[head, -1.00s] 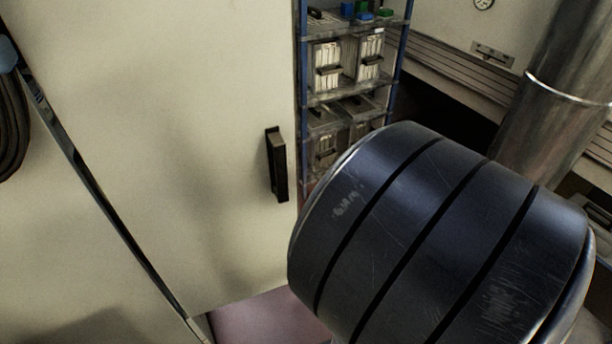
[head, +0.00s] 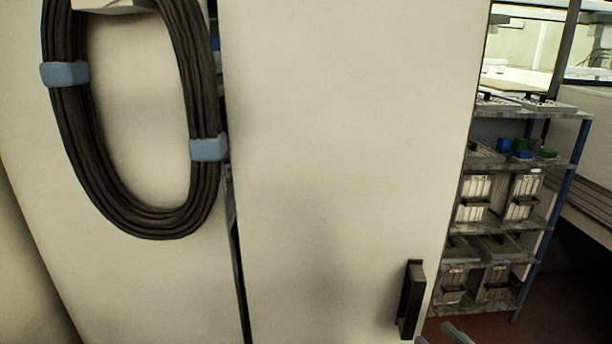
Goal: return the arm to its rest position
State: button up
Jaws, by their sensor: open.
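Only a small part of my arm shows in the head view. Two pale grey tips at the bottom edge, just right of the black handle, look like the fingers of my gripper (head: 439,337). They stand apart with nothing seen between them. The rest of my gripper and arm is out of frame.
A large cream door panel (head: 345,150) with a black handle (head: 411,299) fills the middle. A dark gap runs along its left edge. A coiled black cable (head: 145,222) with blue ties hangs at left. A shelf rack (head: 555,226) with bins stands behind at right.

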aim_at(414, 314)
jog(key=shift+x, duration=3.1)
